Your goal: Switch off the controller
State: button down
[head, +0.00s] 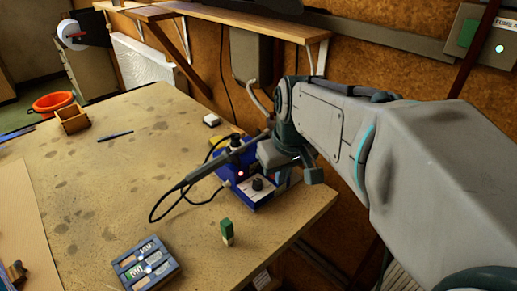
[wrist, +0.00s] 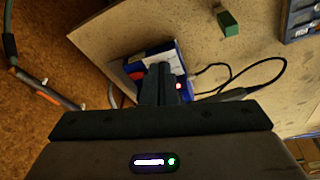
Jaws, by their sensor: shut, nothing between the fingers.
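The controller (head: 262,194) is a blue box with a pale sloping face and a black knob (head: 258,183), near the table's right edge.
A soldering iron (head: 200,170) with a looping black cable lies left of the controller. A green-topped block (head: 227,230) and a blue tray (head: 146,266) stand in front. A shelf (head: 245,22) hangs behind. The table's middle left is mostly clear.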

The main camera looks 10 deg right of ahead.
jog(key=w+d+n+y+b, duration=0.1)
jog(key=w+d+n+b, duration=0.2)
jog(key=w, duration=1.1)
jog(key=d+b, duration=0.1)
jog(key=d, duration=0.2)
jog(key=shift+w+d+f+n+y, duration=0.15)
jog(key=shift+w+f+n+y, duration=0.15)
jog(key=shift+f+y, duration=0.1)
jog(key=x, duration=0.4)
jog(key=s+x, duration=0.1)
jog(key=x, duration=0.8)
jog(key=shift+s+f, duration=0.1)
jog(key=shift+f, duration=0.5)
